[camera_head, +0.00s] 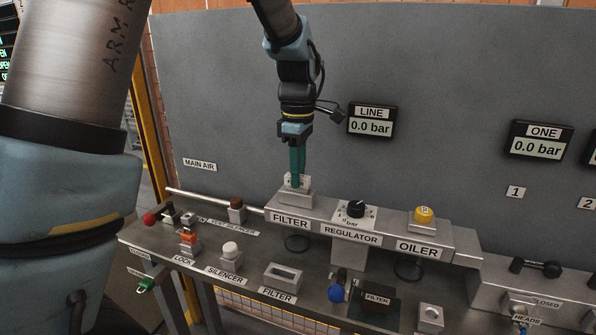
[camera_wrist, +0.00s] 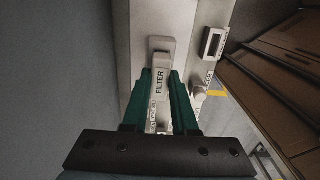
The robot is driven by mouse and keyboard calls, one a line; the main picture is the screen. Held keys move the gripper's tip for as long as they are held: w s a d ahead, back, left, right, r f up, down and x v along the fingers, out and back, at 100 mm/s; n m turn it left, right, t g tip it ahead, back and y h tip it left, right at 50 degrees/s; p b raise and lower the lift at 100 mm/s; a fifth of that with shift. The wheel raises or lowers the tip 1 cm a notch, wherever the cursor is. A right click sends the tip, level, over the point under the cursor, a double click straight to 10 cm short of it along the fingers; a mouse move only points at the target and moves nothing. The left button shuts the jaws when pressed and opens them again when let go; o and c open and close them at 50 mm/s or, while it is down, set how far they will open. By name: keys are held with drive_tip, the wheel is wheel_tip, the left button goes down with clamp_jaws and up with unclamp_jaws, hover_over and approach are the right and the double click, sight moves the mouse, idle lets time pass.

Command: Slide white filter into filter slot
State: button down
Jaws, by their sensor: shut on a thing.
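The white filter (camera_head: 293,183) stands upright at the top of the grey filter slot block (camera_head: 297,199), above the FILTER label on the raised housing. My gripper (camera_head: 297,170) comes down from above, its green fingers closed on the filter. In the wrist view, the filter (camera_wrist: 160,88) with its FILTER lettering lies between the two green fingers (camera_wrist: 163,95). Its lower end meets or overlaps the slot block; how deep it sits in the slot is hidden.
The regulator knob (camera_head: 355,209) and yellow oiler cap (camera_head: 424,215) stand right of the slot. On the bench below, an empty holder (camera_head: 284,274) is labelled FILTER, with a white silencer (camera_head: 231,249) to its left. The grey panel (camera_head: 230,100) rises close behind.

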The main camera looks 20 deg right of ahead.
drive_tip(key=shift+f, duration=0.55)
drive_tip(key=c, duration=0.6)
unclamp_jaws()
drive_tip(key=shift+r, duration=0.15)
wheel_tip(320, 180, up, 11)
drive_tip(key=shift+f+b, duration=0.15)
drive_tip(key=shift+b, duration=0.7)
drive_tip(key=w+a+f+m, duration=0.1)
drive_tip(key=a+f+m, duration=0.1)
drive_tip(key=a+f, duration=0.35)
drive_tip(key=w+a+f+m, duration=0.2)
drive_tip(key=a, duration=0.7)
drive_tip(key=s+a+f+m, duration=0.2)
drive_tip(key=a+f, duration=0.1)
drive_tip(key=a, duration=0.2)
drive_tip(key=s+a+f+m+t, duration=0.1)
drive_tip(key=s+a+f+m, duration=0.1)
drive_tip(key=a, duration=0.3)
drive_tip(key=s+a+f+m, duration=0.2)
drive_tip(key=s+a+f, duration=0.1)
drive_tip(key=a, duration=0.2)
drive_tip(key=shift+a+f+m+t, duration=0.3)
drive_tip(key=shift+a, duration=0.1)
